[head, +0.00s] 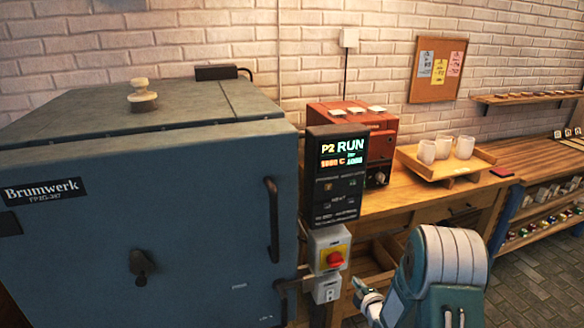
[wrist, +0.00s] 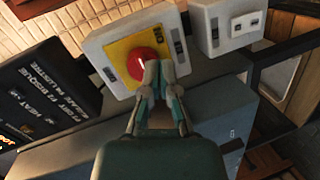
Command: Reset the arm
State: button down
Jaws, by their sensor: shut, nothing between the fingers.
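My gripper (head: 365,293) is at the lower middle of the head view, in front of and below the red knob on the kiln's side. In the wrist view my gripper (wrist: 158,75) has its fingertips together and empty. They overlap the right edge of the red knob (wrist: 137,66) on its yellow plate; I cannot tell if they touch it. The same red knob (head: 335,259) shows in the head view below the control panel (head: 333,175), whose display reads P2 RUN. The blue kiln (head: 150,215) has its door shut.
A wooden workbench (head: 400,206) stands right of the kiln, with a red box unit (head: 385,135) and a wooden tray (head: 480,164) of white cups. A small grey box (head: 327,290) sits below the knob. Open tiled floor (head: 540,285) lies at the lower right.

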jog(key=s+r+m+g+h, duration=0.2)
jog(key=s+r+m, duration=0.3)
jog(key=r, duration=0.5)
jog(key=s+r+m+g+h, duration=0.2)
jog(key=s+r+m, duration=0.3)
jog(key=r, duration=0.5)
jog(key=s+a+r+m+g, duration=0.1)
jog(key=s+r+m, duration=0.1)
jog(key=s, duration=0.6)
jog(key=s+a+r+m+g, duration=0.1)
jog(key=s+r+m+g, duration=0.1)
jog(key=s, duration=0.7)
jog(key=s+a+r+m+g, duration=0.2)
jog(key=s+m, duration=0.1)
jog(key=s, duration=0.6)
jog(key=shift+r+m+y, duration=0.25)
jog(key=shift+m+y, duration=0.15)
